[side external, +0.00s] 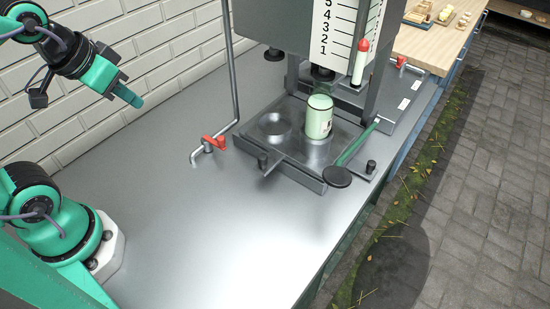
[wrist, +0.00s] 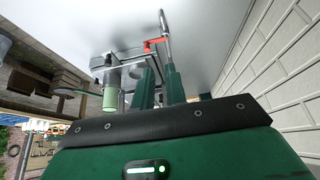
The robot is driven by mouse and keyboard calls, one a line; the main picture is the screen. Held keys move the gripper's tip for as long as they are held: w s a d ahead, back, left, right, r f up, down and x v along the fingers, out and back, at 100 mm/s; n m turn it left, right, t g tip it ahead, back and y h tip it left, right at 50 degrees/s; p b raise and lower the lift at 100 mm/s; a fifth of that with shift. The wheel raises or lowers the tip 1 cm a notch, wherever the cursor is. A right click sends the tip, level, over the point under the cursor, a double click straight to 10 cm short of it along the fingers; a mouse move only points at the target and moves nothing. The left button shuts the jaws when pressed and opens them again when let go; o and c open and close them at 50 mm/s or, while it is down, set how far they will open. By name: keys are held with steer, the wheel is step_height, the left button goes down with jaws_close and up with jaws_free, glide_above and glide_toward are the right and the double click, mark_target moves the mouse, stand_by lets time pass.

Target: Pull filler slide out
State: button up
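The filler slide (side external: 290,170) is a grey metal plate under the filling machine, with a round recess and a short handle (side external: 272,165) at its front left edge. A pale green jar (side external: 319,118) stands upright on the slide, under the nozzle; it also shows in the wrist view (wrist: 110,98). My gripper (side external: 136,101) hangs well to the left of the slide, near the brick wall, touching nothing. In the wrist view, my gripper (wrist: 160,68) shows two dark green fingers with a narrow empty gap between them. The handle is hard to make out there.
A red-handled valve (side external: 214,142) on a pipe stands between my gripper and the slide. A green lever with a black round end (side external: 337,176) sticks out at the slide's right. The steel counter (side external: 190,225) in front is clear. A brick wall runs behind.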

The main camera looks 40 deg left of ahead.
steer(key=o, duration=0.5)
steer(key=shift+w+d+r, duration=0.1)
steer(key=shift+w+d, duration=0.05)
steer(key=shift+w, duration=0.1)
steer(key=n+g, duration=0.5)
steer(key=n, duration=0.4)
glide_toward(263, 156)
steer(key=shift+a, duration=0.3)
steer(key=shift+w+d+f+g, duration=0.2)
steer(key=shift+d+f+g, duration=0.1)
steer(key=shift+d+f, duration=0.1)
steer(key=shift+a, duration=0.1)
steer(key=shift+f, duration=0.1)
steer(key=shift+f, duration=3.8)
steer(key=shift+c, duration=0.4)
